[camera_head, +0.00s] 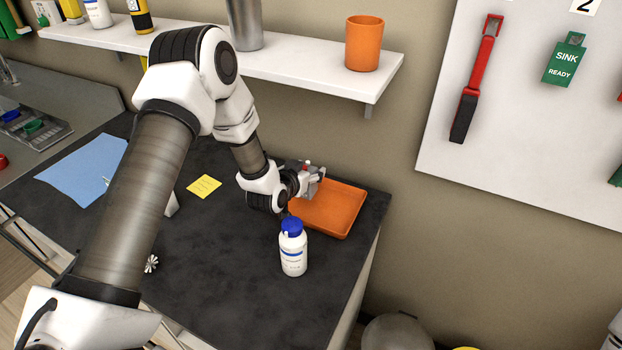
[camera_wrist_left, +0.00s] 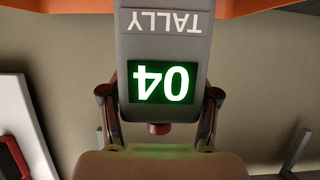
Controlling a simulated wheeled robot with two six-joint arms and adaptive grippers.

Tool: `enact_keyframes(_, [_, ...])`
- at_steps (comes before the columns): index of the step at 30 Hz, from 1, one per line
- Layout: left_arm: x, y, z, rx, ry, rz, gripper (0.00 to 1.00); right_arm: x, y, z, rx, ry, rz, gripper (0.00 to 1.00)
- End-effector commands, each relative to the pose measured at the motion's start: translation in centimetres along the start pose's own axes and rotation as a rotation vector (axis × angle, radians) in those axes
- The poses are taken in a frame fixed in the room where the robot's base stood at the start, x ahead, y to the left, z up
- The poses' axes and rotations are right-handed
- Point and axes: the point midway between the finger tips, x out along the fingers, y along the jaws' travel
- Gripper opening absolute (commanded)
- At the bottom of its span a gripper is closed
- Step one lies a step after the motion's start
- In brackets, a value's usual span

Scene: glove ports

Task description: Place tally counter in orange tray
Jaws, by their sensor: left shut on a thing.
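The tally counter is a grey box with a green "04" display and a "TALLY" label, upside down in the left wrist view (camera_wrist_left: 162,50). My left gripper (camera_wrist_left: 160,98) is shut on it, one finger on each side. In the head view the gripper (camera_head: 302,182) and the grey counter (camera_head: 316,178) are over the left back part of the orange tray (camera_head: 338,210). The tray lies flat on the dark worktop and shows no other object. Whether the counter touches the tray is unclear. An orange edge also crosses the top of the wrist view (camera_wrist_left: 60,6). My right gripper is not seen.
A white bottle with a blue cap (camera_head: 293,248) stands just in front of the tray. A yellow note (camera_head: 204,186) and a blue cloth (camera_head: 85,170) lie to the left. A shelf (camera_head: 300,68) with an orange cup (camera_head: 364,43) hangs above.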

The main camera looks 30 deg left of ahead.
Motion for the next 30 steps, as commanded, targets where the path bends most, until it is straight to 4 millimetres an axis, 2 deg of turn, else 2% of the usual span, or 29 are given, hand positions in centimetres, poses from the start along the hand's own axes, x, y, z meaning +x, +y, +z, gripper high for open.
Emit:
enact_keyframes(4, [0.9, 0.0, 2.3, 0.002, -0.002, 0.001, 0.16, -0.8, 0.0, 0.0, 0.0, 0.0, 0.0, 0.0])
enact_keyframes(14, [1.2, 0.0, 3.0, 0.001, 0.0, 0.001, 0.15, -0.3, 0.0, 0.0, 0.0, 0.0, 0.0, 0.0])
enact_keyframes(15, [1.1, 0.0, 2.9, 0.001, 0.0, 0.001, 0.7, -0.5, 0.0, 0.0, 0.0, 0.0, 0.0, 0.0])
enact_keyframes(17, [1.1, 0.0, 2.9, 0.0, 0.0, 0.001, 0.89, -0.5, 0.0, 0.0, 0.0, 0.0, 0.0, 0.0])
enact_keyframes(28, [0.9, 0.0, 2.5, 0.0, 0.0, 0.0, 0.89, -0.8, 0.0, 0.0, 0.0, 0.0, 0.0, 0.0])
enact_keyframes(30, [0.3, -0.1, 2.8, -0.001, -0.001, 0.0, 0.89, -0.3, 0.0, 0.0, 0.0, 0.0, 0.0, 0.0])
